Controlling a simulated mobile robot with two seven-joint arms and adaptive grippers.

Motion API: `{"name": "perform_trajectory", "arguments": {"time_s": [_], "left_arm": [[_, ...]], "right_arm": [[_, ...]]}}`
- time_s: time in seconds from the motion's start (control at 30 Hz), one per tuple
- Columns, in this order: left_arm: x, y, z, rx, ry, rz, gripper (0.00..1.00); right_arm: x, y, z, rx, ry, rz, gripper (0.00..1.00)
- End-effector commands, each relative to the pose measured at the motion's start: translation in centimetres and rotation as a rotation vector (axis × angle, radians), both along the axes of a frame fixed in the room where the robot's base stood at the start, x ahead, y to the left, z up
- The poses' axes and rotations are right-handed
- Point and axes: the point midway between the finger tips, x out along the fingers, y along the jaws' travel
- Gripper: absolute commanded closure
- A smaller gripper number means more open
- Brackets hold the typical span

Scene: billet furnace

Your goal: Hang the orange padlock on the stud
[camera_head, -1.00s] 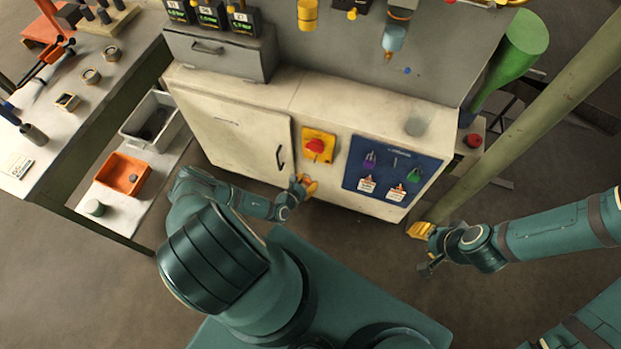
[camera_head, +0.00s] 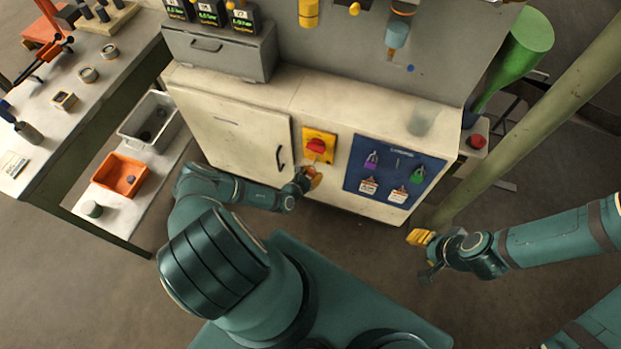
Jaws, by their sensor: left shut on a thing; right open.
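My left gripper (camera_head: 312,178) is at the front of the white cabinet, just below the red switch handle (camera_head: 316,146) on its yellow plate. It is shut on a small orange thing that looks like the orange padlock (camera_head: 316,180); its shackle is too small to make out. The blue board (camera_head: 385,196) to the right carries a purple padlock (camera_head: 371,161) and a green padlock (camera_head: 416,175). Between them is a bare stud (camera_head: 397,163).
The white cabinet (camera_head: 230,128) has a door handle left of the switch. A green post (camera_head: 540,115) slants past its right side. At left stand a workbench (camera_head: 45,150), a grey bin (camera_head: 130,136) and an orange bin (camera_head: 103,181). The space before the blue board is clear.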

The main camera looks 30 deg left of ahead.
Motion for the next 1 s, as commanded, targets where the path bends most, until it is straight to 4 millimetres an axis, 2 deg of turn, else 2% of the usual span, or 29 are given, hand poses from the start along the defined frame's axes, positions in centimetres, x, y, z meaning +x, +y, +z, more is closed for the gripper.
{"name": "perform_trajectory", "arguments": {"time_s": [0.57, 1.0], "left_arm": [[3.1, 0.7, -0.5, 0.001, -0.002, 0.0, 0.99], [4.2, 1.0, -1.0, 0.002, -0.001, -0.001, 0.99]], "right_arm": [[-0.7, 0.1, -2.5, 0.004, 0.016, 0.013, 0.53], [-0.8, 0.2, -2.6, 0.004, 0.02, 0.015, 0.53]]}}
